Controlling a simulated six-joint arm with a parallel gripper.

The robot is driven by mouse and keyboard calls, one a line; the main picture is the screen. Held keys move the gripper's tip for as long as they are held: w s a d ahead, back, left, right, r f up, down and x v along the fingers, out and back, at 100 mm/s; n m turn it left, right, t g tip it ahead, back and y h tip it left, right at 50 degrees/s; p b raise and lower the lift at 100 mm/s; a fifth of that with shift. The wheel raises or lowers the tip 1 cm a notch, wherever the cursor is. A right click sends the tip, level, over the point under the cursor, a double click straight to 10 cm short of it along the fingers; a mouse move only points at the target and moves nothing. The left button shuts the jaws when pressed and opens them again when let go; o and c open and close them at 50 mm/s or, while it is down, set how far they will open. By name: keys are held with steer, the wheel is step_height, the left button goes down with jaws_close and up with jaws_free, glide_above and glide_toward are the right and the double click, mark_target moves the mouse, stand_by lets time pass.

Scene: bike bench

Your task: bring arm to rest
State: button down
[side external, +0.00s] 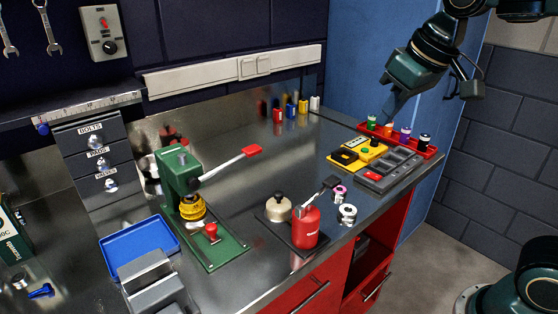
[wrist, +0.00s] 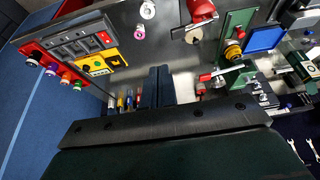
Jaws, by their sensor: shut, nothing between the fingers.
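My gripper (side external: 390,110) is in the upper right of the side external view, raised above the bench's far right end and pointing down. In the wrist view its two dark fingers (wrist: 158,88) lie side by side, shut, with nothing seen between them. From the side, the fingertips appear just in front of the blue wall panel, near the red rack (side external: 425,150) of small coloured bottles. I cannot tell the exact height above the bench.
The metal bench (side external: 250,190) carries a green press (side external: 185,185), a red canister (side external: 306,228), a yellow device (side external: 357,152), a grey tray (side external: 390,170) and a blue tray (side external: 140,243). Several small coloured pieces (side external: 290,110) stand along the back. Bare bench lies around the middle.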

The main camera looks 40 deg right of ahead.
steer(key=s+d+f, duration=0.1)
steer(key=s+f, duration=0.6)
steer(key=s, duration=0.5)
steer(key=shift+s+d+t, duration=0.15)
steer(key=shift+s+t, duration=0.25)
